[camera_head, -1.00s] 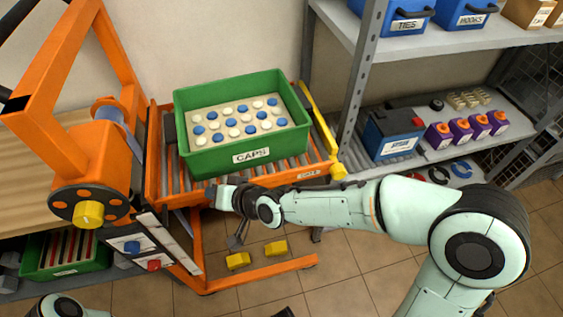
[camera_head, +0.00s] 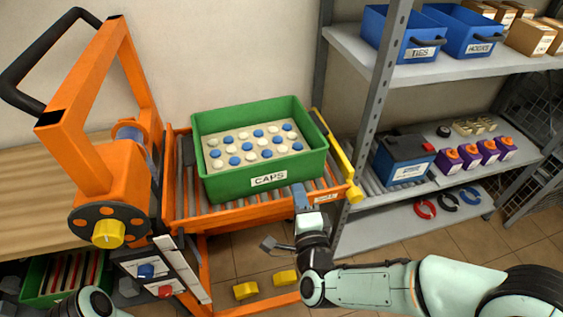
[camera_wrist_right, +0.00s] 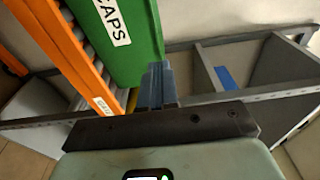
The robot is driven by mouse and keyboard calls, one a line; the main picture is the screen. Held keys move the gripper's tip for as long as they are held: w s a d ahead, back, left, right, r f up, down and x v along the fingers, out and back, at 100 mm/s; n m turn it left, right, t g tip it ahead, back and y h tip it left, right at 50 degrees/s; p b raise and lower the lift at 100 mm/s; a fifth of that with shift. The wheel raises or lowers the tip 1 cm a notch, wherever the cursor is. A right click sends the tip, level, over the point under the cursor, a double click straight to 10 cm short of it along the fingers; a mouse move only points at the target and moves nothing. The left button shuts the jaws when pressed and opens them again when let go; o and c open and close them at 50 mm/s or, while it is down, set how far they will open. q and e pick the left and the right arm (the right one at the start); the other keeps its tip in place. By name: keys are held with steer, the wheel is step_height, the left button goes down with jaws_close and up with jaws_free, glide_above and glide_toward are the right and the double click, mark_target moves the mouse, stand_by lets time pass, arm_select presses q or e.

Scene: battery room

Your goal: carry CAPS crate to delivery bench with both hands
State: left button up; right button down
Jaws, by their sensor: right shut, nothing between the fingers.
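The green CAPS crate (camera_head: 226,184) sits on the roller top of an orange cart (camera_head: 200,223), filled with rows of white and blue caps. Its label faces me. My right gripper (camera_head: 300,192) is shut and empty, pointing up at the cart's front edge, just in front of the crate's right front part. In the right wrist view the crate (camera_wrist_right: 140,50) is just ahead of the blue-grey fingers (camera_wrist_right: 158,82); I cannot tell whether they touch it. Of my left arm only a pale part shows at the bottom left; its gripper is out of view.
A yellow bar (camera_head: 338,160) runs along the cart's right end. A grey shelf (camera_head: 440,64) on the right holds blue bins, a blue battery (camera_head: 402,160) and purple items. A wooden bench top (camera_head: 60,190) is at left.

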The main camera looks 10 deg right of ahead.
mark_target(273, 161)
steer(key=w, duration=0.2)
steer(key=w+a+p, duration=0.1)
steer(key=w, duration=0.5)
steer(key=shift+w+a+f, duration=0.15)
steer(key=shift+w+a, duration=0.05)
steer(key=shift+a, duration=0.2)
steer(key=shift+w+a, duration=0.2)
steer(key=shift+w, duration=0.05)
steer(key=shift+w+a+f+b, duration=0.15)
steer(key=shift+w+a+b, duration=0.25)
steer(key=shift+w, duration=0.05)
steer(key=shift+w+a+b, duration=0.25)
steer(key=shift+b, duration=0.05)
